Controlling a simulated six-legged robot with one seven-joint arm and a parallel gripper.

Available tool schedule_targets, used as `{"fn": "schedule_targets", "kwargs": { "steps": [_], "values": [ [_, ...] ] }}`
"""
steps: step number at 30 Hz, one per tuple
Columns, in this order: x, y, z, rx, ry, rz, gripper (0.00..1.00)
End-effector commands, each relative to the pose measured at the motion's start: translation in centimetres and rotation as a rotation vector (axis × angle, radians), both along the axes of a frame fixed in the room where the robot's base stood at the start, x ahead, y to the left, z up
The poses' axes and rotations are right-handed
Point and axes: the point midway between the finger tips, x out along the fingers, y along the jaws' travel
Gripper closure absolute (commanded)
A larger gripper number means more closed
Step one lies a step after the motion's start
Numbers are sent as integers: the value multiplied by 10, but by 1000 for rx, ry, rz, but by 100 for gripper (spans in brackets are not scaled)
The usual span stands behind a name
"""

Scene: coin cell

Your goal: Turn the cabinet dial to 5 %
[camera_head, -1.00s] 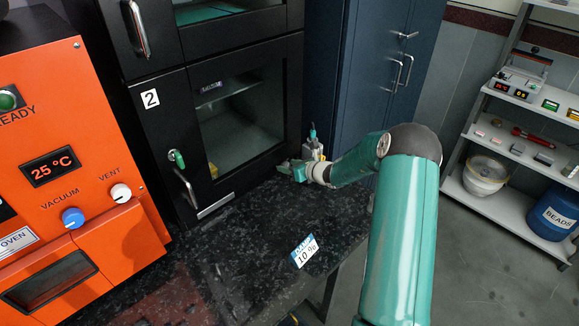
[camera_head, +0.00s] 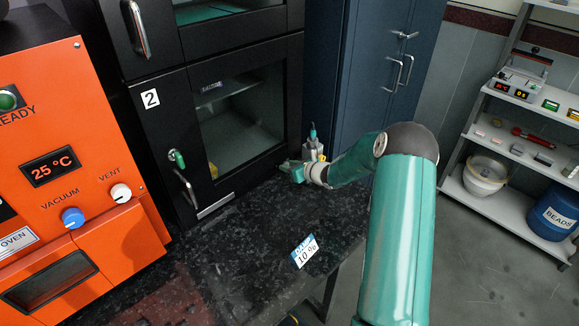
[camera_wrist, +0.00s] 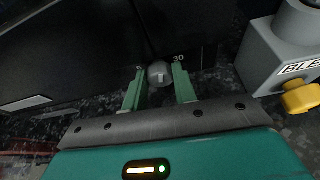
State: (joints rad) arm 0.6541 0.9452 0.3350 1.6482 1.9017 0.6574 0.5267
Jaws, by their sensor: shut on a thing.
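The cabinet dial (camera_wrist: 160,74) is a small round grey knob with a pale mark, low on the black cabinet front in the wrist view. The number 30 shows at its upper right; another mark at its left is too small to read. My gripper (camera_wrist: 158,82) is shut on the dial, one green finger on each side of it. In the head view my gripper (camera_head: 292,170) is at the lower right corner of cabinet 2 (camera_head: 160,125), and it hides the dial there.
A grey block with a yellow knob (camera_wrist: 301,97) stands close right of my gripper. An orange oven (camera_head: 75,150) stands at the left, blue cupboards (camera_head: 370,80) behind.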

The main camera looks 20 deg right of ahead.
Motion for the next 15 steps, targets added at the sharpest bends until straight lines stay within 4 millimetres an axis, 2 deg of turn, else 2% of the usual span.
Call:
{"fn": "schedule_targets", "kwargs": {
  "steps": [15],
  "values": [
    [-2, 5, 0, -372, -152, 2, 95]
  ]
}}
